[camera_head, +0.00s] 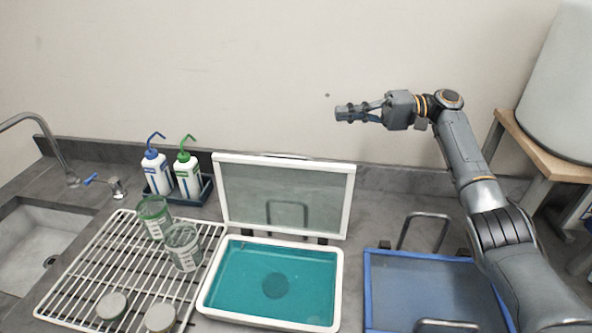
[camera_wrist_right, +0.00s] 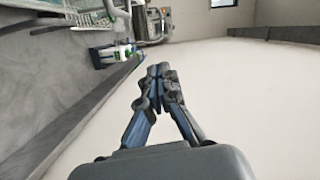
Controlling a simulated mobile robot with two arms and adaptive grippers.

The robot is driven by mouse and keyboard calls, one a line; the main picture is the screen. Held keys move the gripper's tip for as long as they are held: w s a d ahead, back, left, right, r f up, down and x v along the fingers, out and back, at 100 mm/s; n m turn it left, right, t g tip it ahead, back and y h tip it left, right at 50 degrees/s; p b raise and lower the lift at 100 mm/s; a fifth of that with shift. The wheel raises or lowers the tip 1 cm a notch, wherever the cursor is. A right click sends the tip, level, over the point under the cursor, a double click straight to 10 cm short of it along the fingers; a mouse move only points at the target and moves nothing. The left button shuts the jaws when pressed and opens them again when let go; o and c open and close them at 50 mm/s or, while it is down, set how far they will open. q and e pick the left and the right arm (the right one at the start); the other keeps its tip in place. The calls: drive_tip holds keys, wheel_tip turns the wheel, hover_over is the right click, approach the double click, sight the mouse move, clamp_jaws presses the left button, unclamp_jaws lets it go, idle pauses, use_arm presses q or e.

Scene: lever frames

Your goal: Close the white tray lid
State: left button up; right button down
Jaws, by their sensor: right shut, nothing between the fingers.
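The white-framed tray (camera_head: 341,290) stands on the counter in the middle of the head view, with teal liquid and a dark round spot inside. Its lid (camera_head: 349,198), a white frame around a clear grey panel, stands open and nearly upright at the tray's back edge. A handle shows through the panel. My right gripper (camera_head: 340,113) is shut and empty, in the air above and to the right of the lid, apart from it. It also shows in the right wrist view (camera_wrist_right: 158,72), fingertips together. My left gripper is in neither view.
A blue-framed tray (camera_head: 372,290) with its cover down lies to the right, under my right arm. A white wire rack (camera_head: 75,275) with jars and two beakers stands left. Two wash bottles (camera_head: 187,175) stand in a caddy behind it. A sink (camera_head: 35,240) is far left.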

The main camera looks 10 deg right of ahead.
use_arm(q)
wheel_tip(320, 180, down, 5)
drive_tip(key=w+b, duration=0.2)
drive_tip(key=b, duration=0.1)
use_arm(e)
wheel_tip(320, 180, down, 5)
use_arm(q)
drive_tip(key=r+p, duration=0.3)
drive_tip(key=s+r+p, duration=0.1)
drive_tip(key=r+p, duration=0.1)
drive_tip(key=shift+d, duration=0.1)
use_arm(e)
drive_tip(key=s+a+f, duration=0.1)
drive_tip(key=s+a, duration=0.1)
drive_tip(key=a, duration=0.9)
drive_tip(key=shift+a, duration=0.25)
